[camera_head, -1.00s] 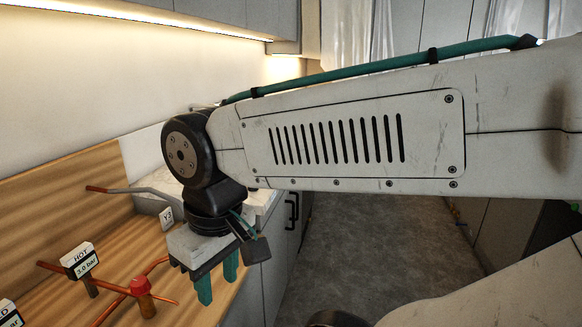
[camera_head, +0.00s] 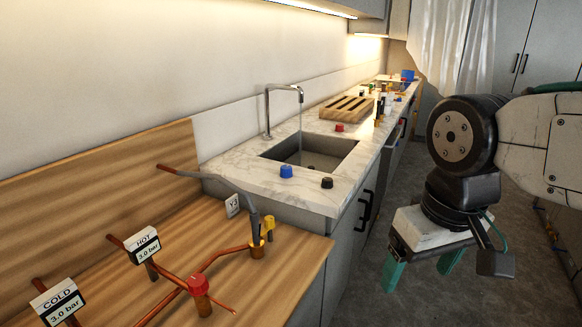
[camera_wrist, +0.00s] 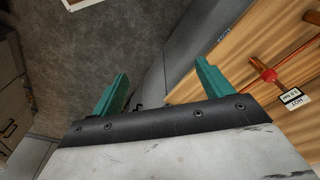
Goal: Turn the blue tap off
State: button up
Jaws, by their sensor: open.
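A blue tap knob (camera_head: 286,171) stands on the front rim of the marble counter by the sink in the head view. It is upright with nothing touching it. I cannot tell its turn position. A chrome faucet (camera_head: 267,112) arches over the sink (camera_head: 310,150), with a faint thin stream below its spout. My gripper (camera_head: 420,270) is open and empty, pointing down over the floor to the right of the counters and well apart from the blue knob. In the wrist view my gripper (camera_wrist: 162,70) shows open jaws, and the blue knob is not visible.
A black knob (camera_head: 327,182) sits close right of the blue one. On the wooden bench are copper pipes with a red tap (camera_head: 198,285) and a yellow tap (camera_head: 267,228). The floor (camera_head: 380,240) is clear.

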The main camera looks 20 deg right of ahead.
aim_at(286, 170)
jog(key=z, duration=1.45)
jog(key=i, duration=0.75)
jog(key=u, duration=2.3)
